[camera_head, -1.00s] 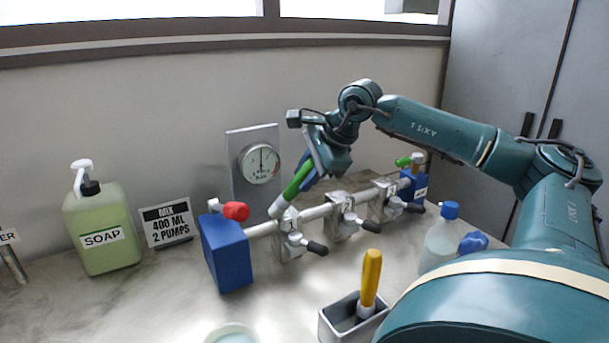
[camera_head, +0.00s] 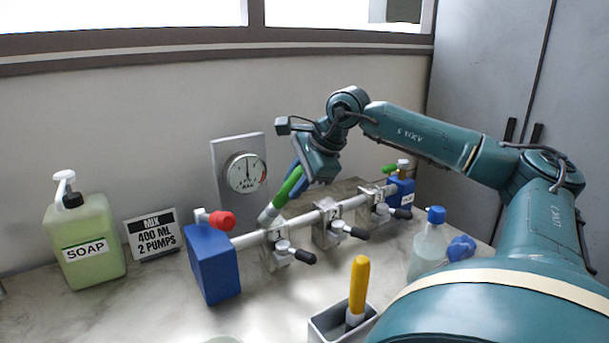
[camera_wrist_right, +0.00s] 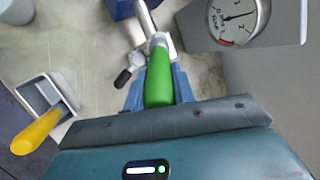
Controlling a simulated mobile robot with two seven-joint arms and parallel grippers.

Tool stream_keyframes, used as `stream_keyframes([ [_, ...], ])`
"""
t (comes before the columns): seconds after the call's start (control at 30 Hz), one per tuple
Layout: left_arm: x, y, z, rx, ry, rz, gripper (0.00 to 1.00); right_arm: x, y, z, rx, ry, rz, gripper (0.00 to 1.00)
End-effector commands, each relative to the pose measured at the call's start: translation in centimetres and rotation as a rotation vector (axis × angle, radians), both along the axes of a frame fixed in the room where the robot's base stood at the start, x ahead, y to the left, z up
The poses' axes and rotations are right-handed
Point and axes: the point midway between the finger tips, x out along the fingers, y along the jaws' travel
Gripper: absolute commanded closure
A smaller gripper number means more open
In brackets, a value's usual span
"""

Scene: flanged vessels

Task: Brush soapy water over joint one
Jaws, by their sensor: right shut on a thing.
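My right gripper (camera_head: 303,178) is shut on the green handle (camera_head: 289,187) of a brush and holds it tilted. The handle also shows in the right wrist view (camera_wrist_right: 159,80). The brush's pale head (camera_head: 268,214) points down at the pipe by joint one (camera_head: 279,236), the clamp labelled 1. The head looks close against the joint's top, but I cannot tell whether it touches. Joint two (camera_head: 333,216) and joint three (camera_head: 378,197) sit farther right along the pipe. My left gripper is not in view.
A pressure gauge (camera_head: 245,172) stands behind the pipe. A blue end block (camera_head: 213,265) with a red-knobbed valve is at left. The soap bottle (camera_head: 84,243) and mix sign (camera_head: 153,236) stand farther left. A yellow-handled tool (camera_head: 358,285) stands in a grey holder (camera_head: 323,327). A blue-capped bottle (camera_head: 428,250) is at right.

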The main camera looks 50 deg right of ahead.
Motion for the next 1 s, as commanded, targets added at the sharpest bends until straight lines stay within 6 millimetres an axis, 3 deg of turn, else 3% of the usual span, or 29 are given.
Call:
stream_keyframes([
  [0.13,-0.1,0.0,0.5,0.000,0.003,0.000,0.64,0.3,1.0,-0.1,0.002,0.004,0.003,1.00],
  [0.43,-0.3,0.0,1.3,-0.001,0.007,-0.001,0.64,0.9,0.9,0.2,0.002,0.004,0.002,1.00],
  [1.0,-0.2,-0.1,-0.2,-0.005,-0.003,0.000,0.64,-0.3,-2.9,0.1,0.000,0.001,0.000,1.00],
])
